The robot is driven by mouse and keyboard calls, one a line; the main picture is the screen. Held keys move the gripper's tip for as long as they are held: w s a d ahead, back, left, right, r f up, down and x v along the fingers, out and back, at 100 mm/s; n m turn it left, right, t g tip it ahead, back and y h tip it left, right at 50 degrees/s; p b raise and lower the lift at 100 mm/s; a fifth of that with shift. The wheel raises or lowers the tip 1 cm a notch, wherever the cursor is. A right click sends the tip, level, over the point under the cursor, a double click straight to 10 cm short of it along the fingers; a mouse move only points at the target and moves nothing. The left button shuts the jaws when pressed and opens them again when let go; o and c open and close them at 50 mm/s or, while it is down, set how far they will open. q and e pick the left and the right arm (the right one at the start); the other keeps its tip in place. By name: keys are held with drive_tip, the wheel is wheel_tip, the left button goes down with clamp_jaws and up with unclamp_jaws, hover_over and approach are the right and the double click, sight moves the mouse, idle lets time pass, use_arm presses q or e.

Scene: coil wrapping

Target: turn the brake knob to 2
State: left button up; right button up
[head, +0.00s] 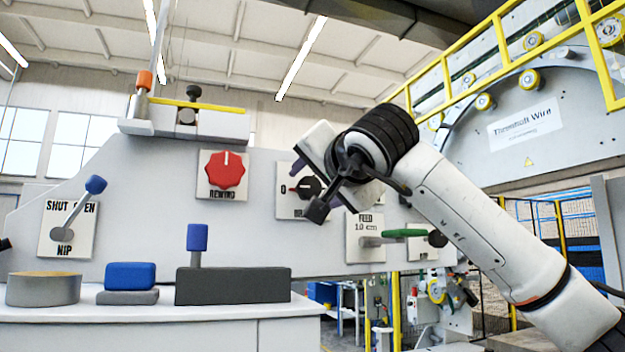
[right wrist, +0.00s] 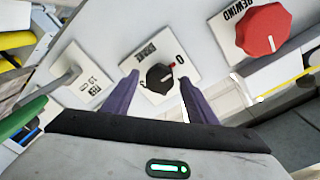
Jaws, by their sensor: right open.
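The brake knob (head: 308,187) is black and round, on a white plate marked 0 on the panel. In the right wrist view the knob (right wrist: 160,77) shows with the word BRAKE beside it, and its red pointer is turned toward the 0. Another mark at the knob's other side is partly hidden. My right gripper (right wrist: 158,78) is open, with its two purple fingers on either side of the knob in that view. Whether they touch it cannot be told. In the head view my right wrist partly covers the brake plate.
The red REWIND knob (head: 223,170) is left of the brake plate. The FEED plate (head: 359,225) with a lever is below right. The NIP lever (head: 77,212) is far left. Blue-topped blocks (head: 130,276) and a ring (head: 43,289) stand on the white ledge below.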

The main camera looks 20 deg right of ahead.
drive_tip(key=shift+w, duration=0.4)
drive_tip(key=c, duration=1.1)
use_arm(q)
drive_tip(key=shift+w+d+r, duration=0.1)
drive_tip(key=shift+w+r, duration=0.15)
drive_tip(key=shift+w, duration=0.15)
use_arm(e)
drive_tip(key=shift+o, duration=0.2)
